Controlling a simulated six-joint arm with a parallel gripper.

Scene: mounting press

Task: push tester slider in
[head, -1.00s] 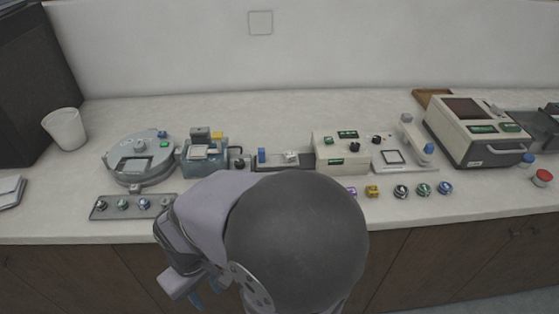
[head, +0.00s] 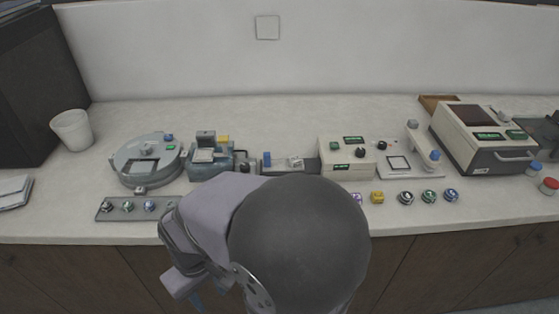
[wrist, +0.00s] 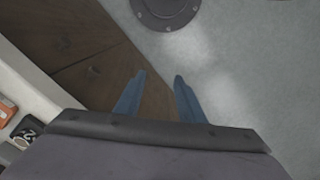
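The tester looks to be the cream box (head: 346,157) with dark knobs and green labels near the middle of the counter. I cannot tell which part is the slider. My gripper (wrist: 158,95) shows two blue fingers standing apart with nothing between them. It points down at the floor in front of the cabinets. In the head view my arm hides most of it, below and left of the rail.
A round grey device (head: 147,160), a blue-grey press (head: 208,157) and a strip of small round parts (head: 128,207) stand at left. Several small parts lie on the front counter at right. A large cream machine (head: 483,137) and a white cup (head: 72,130) stand farther out.

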